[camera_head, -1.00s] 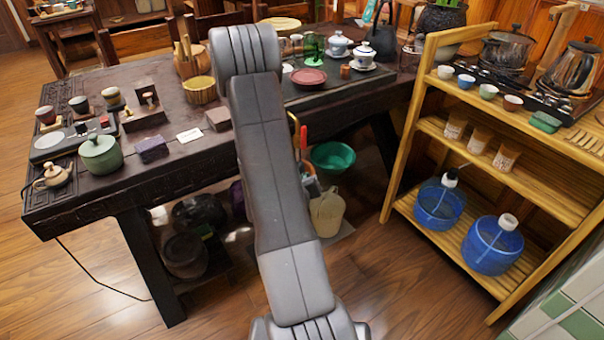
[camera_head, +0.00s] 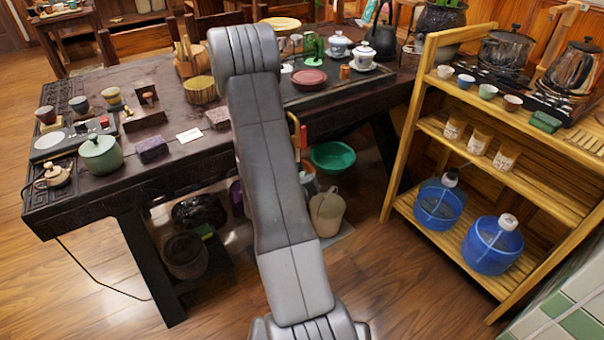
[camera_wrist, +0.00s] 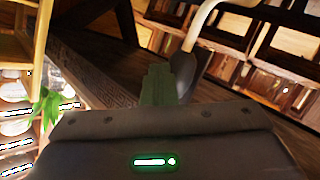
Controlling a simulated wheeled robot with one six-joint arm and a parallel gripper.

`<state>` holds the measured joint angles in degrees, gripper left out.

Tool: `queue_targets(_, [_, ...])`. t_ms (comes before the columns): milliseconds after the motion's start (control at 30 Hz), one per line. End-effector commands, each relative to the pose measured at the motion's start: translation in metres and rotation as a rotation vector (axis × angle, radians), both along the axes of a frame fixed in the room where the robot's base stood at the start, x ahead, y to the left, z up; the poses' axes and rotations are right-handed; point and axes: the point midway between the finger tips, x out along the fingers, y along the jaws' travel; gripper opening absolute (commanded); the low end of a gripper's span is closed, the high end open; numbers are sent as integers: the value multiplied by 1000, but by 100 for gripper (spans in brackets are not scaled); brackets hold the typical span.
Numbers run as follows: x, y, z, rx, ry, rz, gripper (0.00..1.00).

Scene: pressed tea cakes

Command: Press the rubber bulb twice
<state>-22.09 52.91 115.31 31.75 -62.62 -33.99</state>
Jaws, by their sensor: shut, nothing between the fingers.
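In the wrist view, my gripper (camera_wrist: 157,84) shows as narrow greenish-dark fingers, shut and empty. A dark rounded piece (camera_wrist: 184,72), joined to a pale curved tube (camera_wrist: 200,30), is just right of the fingers. It may be the rubber bulb, but the picture is too blurred to be sure. I cannot tell whether the fingers touch it. In the head view, my arm hides the gripper, and I cannot pick out the bulb clearly. Two blue water vessels with capped tops, one left (camera_head: 438,204) and one right (camera_head: 492,247), stand on the rack's bottom shelf.
A dark carved table (camera_head: 190,160) holds cups, a green lidded pot (camera_head: 101,154) and a red dish (camera_head: 309,78). A wooden rack (camera_head: 408,140) stands right, with several cups and kettles on top. A green basin (camera_head: 332,157) sits below the table. Wooden floor is open in front.

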Motion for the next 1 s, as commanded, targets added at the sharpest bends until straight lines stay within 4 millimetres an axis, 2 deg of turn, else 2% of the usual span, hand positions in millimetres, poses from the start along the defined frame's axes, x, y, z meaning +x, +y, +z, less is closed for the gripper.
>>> queue_targets(1000, [-24,-18,-2,0,0,-1,0])
